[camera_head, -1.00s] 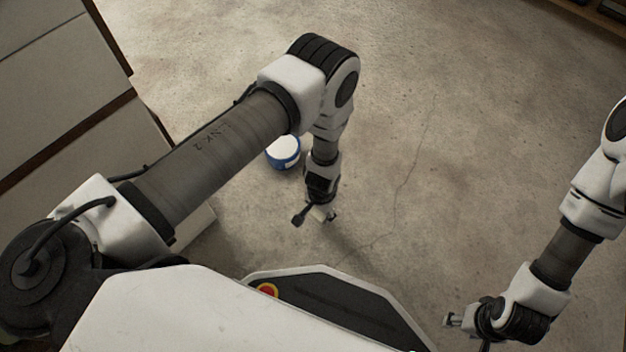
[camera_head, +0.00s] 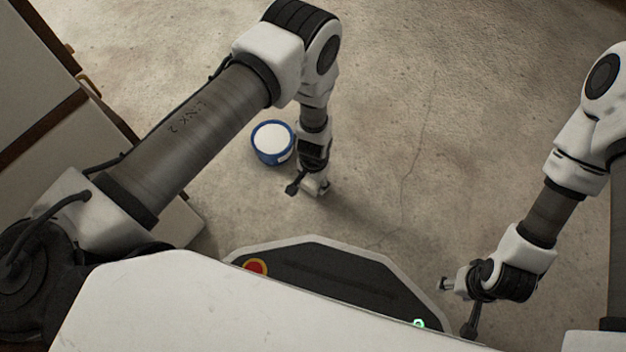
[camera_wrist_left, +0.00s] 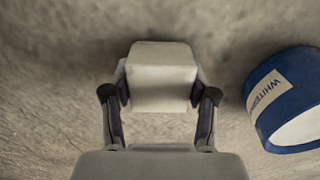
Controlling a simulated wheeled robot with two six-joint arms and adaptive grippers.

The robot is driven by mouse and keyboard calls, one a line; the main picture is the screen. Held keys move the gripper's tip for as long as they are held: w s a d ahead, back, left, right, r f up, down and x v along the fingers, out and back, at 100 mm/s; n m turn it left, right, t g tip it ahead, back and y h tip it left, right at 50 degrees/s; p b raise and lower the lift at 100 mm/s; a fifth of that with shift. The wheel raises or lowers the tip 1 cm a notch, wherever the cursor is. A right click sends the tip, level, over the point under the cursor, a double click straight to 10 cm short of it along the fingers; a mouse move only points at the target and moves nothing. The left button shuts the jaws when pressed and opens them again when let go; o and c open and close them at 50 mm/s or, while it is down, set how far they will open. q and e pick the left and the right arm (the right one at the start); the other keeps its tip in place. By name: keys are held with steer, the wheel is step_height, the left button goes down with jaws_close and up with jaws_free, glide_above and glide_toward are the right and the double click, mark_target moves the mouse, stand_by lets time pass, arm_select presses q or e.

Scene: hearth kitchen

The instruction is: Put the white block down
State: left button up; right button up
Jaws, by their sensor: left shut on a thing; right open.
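The white block (camera_wrist_left: 161,77) is between the two fingers of my left gripper (camera_wrist_left: 160,98) in the left wrist view. The fingers are shut on its two sides. In the head view my left gripper (camera_head: 311,190) points down over the concrete floor, and the block is mostly hidden by it. How far the block is above the floor I cannot tell. My right gripper (camera_head: 447,286) is open at the lower right, beside the front of my base, with nothing seen in it.
A blue container with a white top (camera_head: 272,142) stands on the floor just left of my left gripper. It also shows in the left wrist view (camera_wrist_left: 285,98), with a label reading "WHITE". Pale cabinets (camera_head: 75,135) line the left. The floor (camera_head: 430,110) to the right is clear.

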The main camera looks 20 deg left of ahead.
arm_select(q)
steer(key=o, duration=1.1)
steer(key=shift+f, duration=0.15)
step_height(320, 180, up, 12)
steer(key=p, duration=1.2)
steer(key=shift+r, duration=0.25)
steer(key=s+a+r+n, duration=0.1)
steer(key=s+a+r, duration=0.2)
steer(key=s, duration=0.4)
steer(key=s+a+r+n, duration=0.2)
steer(key=s+a+r, duration=0.1)
steer(key=s, duration=0.4)
steer(key=s+a+r+n, duration=0.1)
steer(key=s+a+r, duration=0.2)
steer(key=s+a, duration=0.2)
steer(key=shift+s+a+r, duration=0.15)
steer(key=shift+s+r, duration=0.05)
steer(key=shift+s, duration=0.3)
steer(key=shift+s+a+r, duration=0.1)
steer(key=shift+s+r, duration=0.1)
steer(key=shift+s, duration=0.25)
